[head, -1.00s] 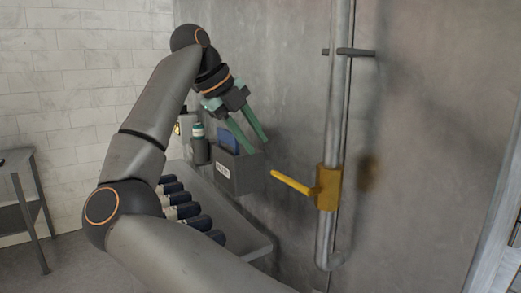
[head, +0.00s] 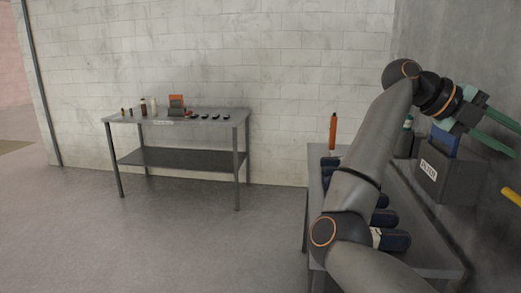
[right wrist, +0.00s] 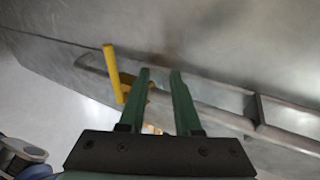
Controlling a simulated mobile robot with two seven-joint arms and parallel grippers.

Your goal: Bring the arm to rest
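My right arm rises from the bottom right of the head view. My right gripper (head: 508,142) is at the right edge, with green fingers spread apart and no object held between them. In the right wrist view the gripper (right wrist: 160,72) also shows a gap between its fingers. Beyond them is a yellow lever (right wrist: 112,75) on a metal pipe (right wrist: 215,105), apart from the fingers as far as I can tell. Part of the yellow lever (head: 512,196) shows at the head view's right edge, below the gripper. My left gripper is not in view.
A grey labelled box (head: 458,183) with a blue item is on the wall below the gripper. A bench (head: 425,250) under my arm holds several dark cylinders and an orange bottle (head: 333,131). A far table (head: 215,125) carries small items. Floor (head: 180,240) between is clear.

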